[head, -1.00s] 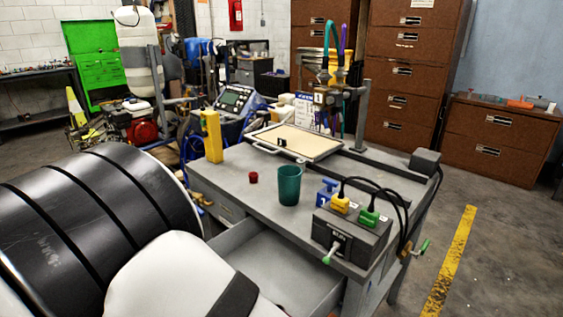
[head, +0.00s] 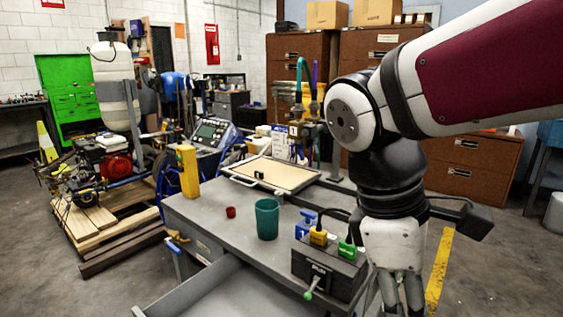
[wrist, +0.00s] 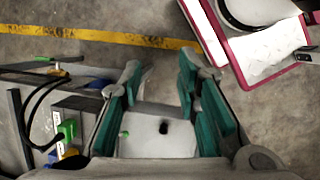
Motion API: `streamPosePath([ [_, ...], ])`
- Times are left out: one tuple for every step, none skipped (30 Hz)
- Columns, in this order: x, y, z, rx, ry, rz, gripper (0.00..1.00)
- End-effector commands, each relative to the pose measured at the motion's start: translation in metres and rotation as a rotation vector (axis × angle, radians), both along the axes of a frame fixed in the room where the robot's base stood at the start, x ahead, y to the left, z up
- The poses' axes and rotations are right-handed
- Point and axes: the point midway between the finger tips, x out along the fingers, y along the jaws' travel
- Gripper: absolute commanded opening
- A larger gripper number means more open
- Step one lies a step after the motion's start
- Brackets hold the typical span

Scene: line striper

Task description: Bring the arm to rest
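My gripper (head: 400,295) points down at the lower right of the head view, beside the right end of the grey workbench (head: 195,210). My arm comes in from the upper right and bends down to it. In the wrist view, my gripper (wrist: 160,78) has its two teal-padded fingers spread apart, with nothing held between them. Bare floor and a white surface show behind and between the fingers. In the head view the fingertips run out of the bottom edge.
The bench carries a teal cup (head: 267,220), a small red cup (head: 231,212), a yellow block (head: 188,172) and a grey connector box (head: 325,268). A drawer (head: 205,300) stands open in front. A yellow floor line (head: 439,265) and open floor lie to the right.

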Motion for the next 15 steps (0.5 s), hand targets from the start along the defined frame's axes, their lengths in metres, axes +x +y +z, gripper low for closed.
streamPosePath([
  [-0.015,-0.011,0.000,0.031,-0.040,-0.105,0.30],
  [-0.023,-0.016,0.000,0.050,-0.064,-0.168,0.30],
  [-0.033,-0.022,-0.002,0.075,-0.094,-0.254,0.30],
  [-0.041,-0.026,-0.003,0.091,-0.115,-0.315,0.30],
  [-0.048,-0.028,-0.005,0.110,-0.136,-0.374,0.30],
  [-0.057,-0.032,-0.008,0.130,-0.160,-0.447,0.30],
  [-0.063,-0.033,-0.009,0.145,-0.177,-0.499,0.30],
  [-0.068,-0.035,-0.011,0.158,-0.193,-0.548,0.30],
  [-0.075,-0.036,-0.014,0.176,-0.213,-0.607,0.30],
  [-0.079,-0.037,-0.016,0.187,-0.227,-0.650,0.30],
  [-0.084,-0.038,-0.018,0.198,-0.240,-0.691,0.30],
  [-0.089,-0.038,-0.020,0.214,-0.255,-0.742,0.30],
  [-0.092,-0.039,-0.022,0.223,-0.267,-0.777,0.30],
  [-0.096,-0.039,-0.024,0.234,-0.279,-0.814,0.30],
  [-0.100,-0.039,-0.027,0.247,-0.293,-0.861,0.30],
])
